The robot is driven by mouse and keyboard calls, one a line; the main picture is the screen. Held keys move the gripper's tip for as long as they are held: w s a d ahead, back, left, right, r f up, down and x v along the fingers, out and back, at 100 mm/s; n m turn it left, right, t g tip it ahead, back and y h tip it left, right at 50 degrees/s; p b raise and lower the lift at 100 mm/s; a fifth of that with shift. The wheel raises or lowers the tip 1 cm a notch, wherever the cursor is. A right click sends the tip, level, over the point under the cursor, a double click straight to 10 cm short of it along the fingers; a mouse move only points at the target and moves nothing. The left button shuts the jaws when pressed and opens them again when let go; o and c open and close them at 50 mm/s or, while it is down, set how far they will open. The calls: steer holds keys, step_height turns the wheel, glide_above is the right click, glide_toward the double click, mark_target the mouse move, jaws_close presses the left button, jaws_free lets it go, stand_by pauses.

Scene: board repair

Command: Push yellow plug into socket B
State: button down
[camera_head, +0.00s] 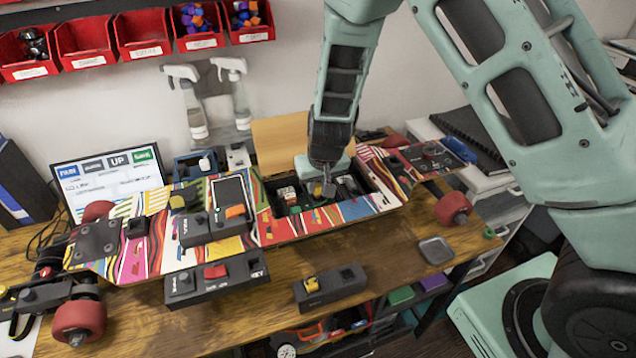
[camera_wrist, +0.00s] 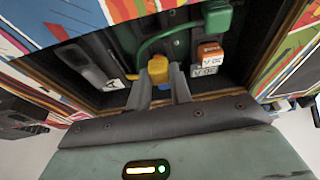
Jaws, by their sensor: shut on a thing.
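A yellow plug (camera_wrist: 158,68) is between the two fingers of my gripper (camera_wrist: 161,80) in the wrist view, and the gripper is shut on it. In the head view my gripper (camera_head: 323,188) reaches down into the open compartment of the colourful skateboard deck (camera_head: 285,229). A dark block with a label reading A (camera_wrist: 114,84) lies left of the plug in the wrist view. I cannot make out a label B. Whether the plug touches a socket is hidden by the fingers.
In the wrist view, a green cable (camera_wrist: 165,38) runs behind the plug and an orange-and-white fuse block (camera_wrist: 210,54) is on its right. The compartment walls are close. A dark box with a yellow part (camera_head: 330,287) and a grey tray (camera_head: 436,251) lie on the table (camera_head: 400,300).

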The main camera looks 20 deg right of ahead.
steer(key=shift+f+b, duration=0.65)
steer(key=shift+f, duration=0.4)
stand_by(1.6)
steer(key=c, duration=0.9)
jaws_free()
steer(key=shift+r, duration=0.25)
steer(key=shift+r+p, duration=1.3)
steer(key=shift+p, duration=0.2)
steer(key=shift+r+p, duration=2.65)
steer(key=shift+r, duration=0.4)
